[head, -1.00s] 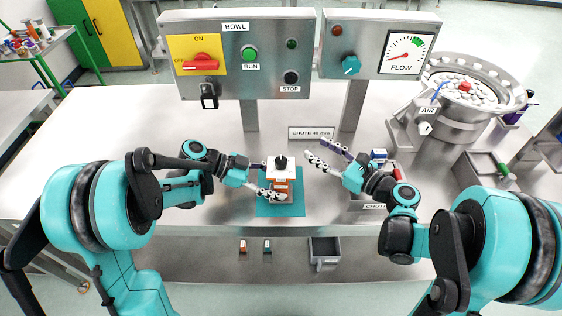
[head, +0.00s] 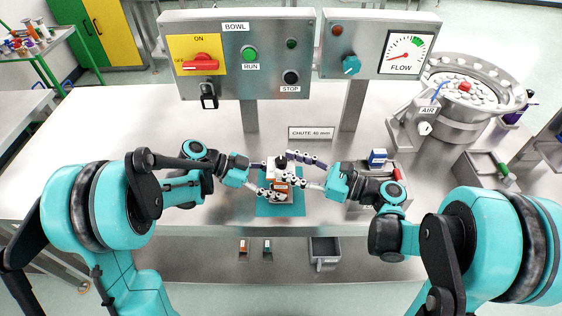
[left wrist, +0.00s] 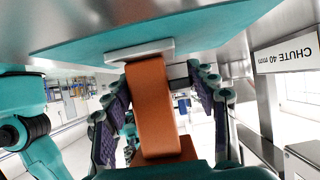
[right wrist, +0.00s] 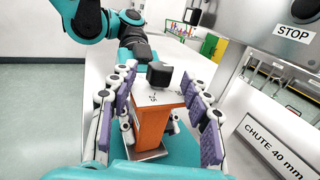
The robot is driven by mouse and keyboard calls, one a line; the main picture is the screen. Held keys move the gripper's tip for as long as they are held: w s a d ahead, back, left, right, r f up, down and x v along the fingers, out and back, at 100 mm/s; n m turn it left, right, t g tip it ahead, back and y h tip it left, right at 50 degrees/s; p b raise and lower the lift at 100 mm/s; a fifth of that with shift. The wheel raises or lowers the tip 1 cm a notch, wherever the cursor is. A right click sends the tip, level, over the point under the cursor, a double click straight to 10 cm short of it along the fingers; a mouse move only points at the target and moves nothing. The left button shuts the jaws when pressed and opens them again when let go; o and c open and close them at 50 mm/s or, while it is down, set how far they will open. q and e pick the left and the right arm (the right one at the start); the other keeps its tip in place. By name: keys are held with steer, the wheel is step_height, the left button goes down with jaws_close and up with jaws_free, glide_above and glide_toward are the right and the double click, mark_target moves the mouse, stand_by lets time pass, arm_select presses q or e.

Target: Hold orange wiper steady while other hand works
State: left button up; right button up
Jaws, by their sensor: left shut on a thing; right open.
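The orange wiper (head: 281,184) stands upright on a teal mat (head: 265,210), with a pale top and a black knob (right wrist: 160,75). My left gripper (head: 272,178) is shut on its orange body from the left. In the left wrist view, which is upside down, the orange body (left wrist: 155,105) lies between the finger pads. My right gripper (head: 292,172) is open, its fingers on either side of the wiper. In the right wrist view the orange body (right wrist: 152,125) stands between these fingers, with visible gaps. Fingers partly hide the wiper in the head view.
A control box (head: 238,85) on a post stands behind, with a flow gauge box (head: 375,40) beside it. A bowl feeder (head: 440,120) is at the right. The steel table's left side is clear.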

mark_target(283, 167)
steer(key=shift+x, duration=1.45)
jaws_close()
steer(key=shift+m+t+h, duration=0.3)
steer(key=shift+m+t, duration=0.1)
steer(key=shift+t, duration=0.1)
steer(key=m+t+h, duration=0.2)
steer(key=t, duration=0.1)
steer(key=m+t+h, duration=0.3)
steer(key=shift+s+a, duration=0.15)
steer(key=shift+a, duration=0.05)
steer(key=shift+d+m+t+h, duration=0.1)
steer(key=shift+m+t+h, duration=1)
steer(key=shift+h, duration=0.5)
steer(key=shift+d+m+h, duration=0.1)
steer(key=shift+m+h, duration=0.2)
